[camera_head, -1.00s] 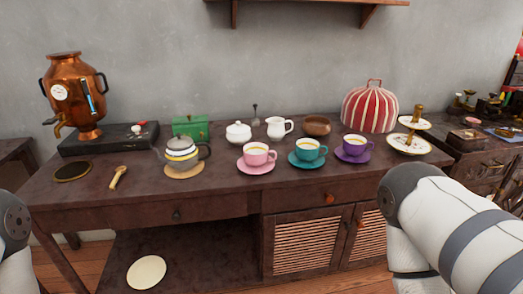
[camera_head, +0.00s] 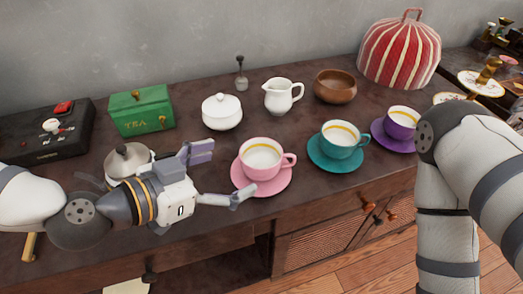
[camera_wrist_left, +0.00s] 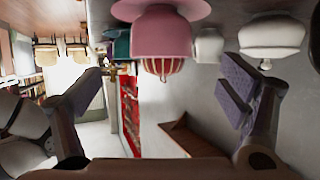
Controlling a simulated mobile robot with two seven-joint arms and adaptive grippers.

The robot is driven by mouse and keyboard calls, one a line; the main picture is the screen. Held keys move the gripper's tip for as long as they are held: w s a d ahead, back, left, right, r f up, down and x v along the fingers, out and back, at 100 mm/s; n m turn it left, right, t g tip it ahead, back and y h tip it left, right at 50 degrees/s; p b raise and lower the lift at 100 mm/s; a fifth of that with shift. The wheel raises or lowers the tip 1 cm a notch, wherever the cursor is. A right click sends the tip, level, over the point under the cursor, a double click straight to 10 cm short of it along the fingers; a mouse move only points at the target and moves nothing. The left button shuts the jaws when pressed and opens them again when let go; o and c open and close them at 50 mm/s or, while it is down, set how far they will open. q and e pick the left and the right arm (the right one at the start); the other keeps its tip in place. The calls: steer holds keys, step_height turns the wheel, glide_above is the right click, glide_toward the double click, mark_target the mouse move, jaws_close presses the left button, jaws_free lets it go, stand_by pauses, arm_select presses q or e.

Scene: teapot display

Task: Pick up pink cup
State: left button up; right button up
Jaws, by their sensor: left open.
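The pink cup (camera_head: 260,166) stands upright on its pink saucer (camera_head: 274,190) on the dark wooden table, its handle pointing right. In the left wrist view, which is upside down, the pink cup (camera_wrist_left: 161,36) and saucer (camera_wrist_left: 160,7) show at the top middle. My left gripper (camera_head: 222,174) is open just left of the cup, with one finger behind and one in front. Its fingers (camera_wrist_left: 165,92) spread at both sides of the wrist view with nothing between the tips. My right arm crosses the right side of the head view; its gripper is out of sight.
A teal cup (camera_head: 342,137) and a purple cup (camera_head: 402,121) stand to the right. A white sugar bowl (camera_head: 222,112) and creamer (camera_head: 281,96) stand behind. The teapot (camera_head: 127,158) is partly hidden by my left arm. A green tea box (camera_head: 141,110) is at the back left.

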mark_target(272, 154)
arm_select(q)
steer(key=x, duration=0.4)
steer(key=b+x, duration=0.1)
steer(key=x, duration=0.4)
steer(key=shift+f, duration=0.25)
steer(key=shift+w+d, duration=0.2)
steer(key=shift+w, duration=0.1)
steer(key=c, duration=1.2)
